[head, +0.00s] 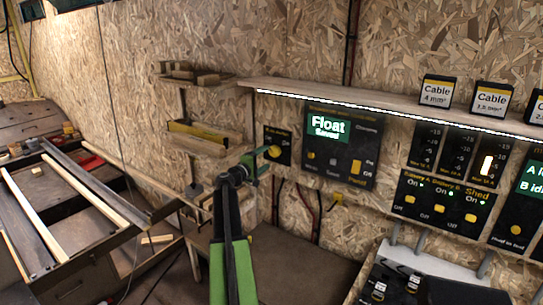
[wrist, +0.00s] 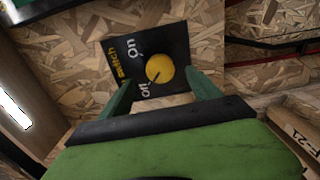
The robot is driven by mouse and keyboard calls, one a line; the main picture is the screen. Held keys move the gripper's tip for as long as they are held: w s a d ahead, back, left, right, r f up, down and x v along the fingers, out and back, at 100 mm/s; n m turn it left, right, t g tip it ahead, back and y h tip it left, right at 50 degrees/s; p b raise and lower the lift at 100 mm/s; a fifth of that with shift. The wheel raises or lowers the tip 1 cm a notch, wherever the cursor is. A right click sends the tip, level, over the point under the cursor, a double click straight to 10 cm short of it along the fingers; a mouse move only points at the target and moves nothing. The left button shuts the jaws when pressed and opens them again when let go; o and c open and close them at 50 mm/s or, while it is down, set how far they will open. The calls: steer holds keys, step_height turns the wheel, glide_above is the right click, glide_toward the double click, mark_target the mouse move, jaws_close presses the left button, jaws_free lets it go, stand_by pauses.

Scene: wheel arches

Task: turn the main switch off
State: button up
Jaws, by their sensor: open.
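The main switch is a black plate (head: 286,140) with a round yellow knob (head: 274,151) on the chipboard wall. In the wrist view the plate (wrist: 178,48) appears turned on its side, with the yellow knob (wrist: 160,68) near its middle. A short dark mark shows on the knob's lower left, on the side of the lower white label. The upper label seems to read "On". My gripper (head: 257,160) is open in front of the switch. In the wrist view its green fingers (wrist: 158,82) stand either side of the knob's near edge. Contact with the knob cannot be told.
A Float display panel (head: 340,143) is just right of the switch, under a lit shelf (head: 390,110). More breaker switches (head: 440,208) are further right. Small wooden shelves (head: 205,135) stick out at left, near my arm. A rack with long bars (head: 70,205) stands far left.

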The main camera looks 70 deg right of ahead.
steer(key=v, duration=1.1)
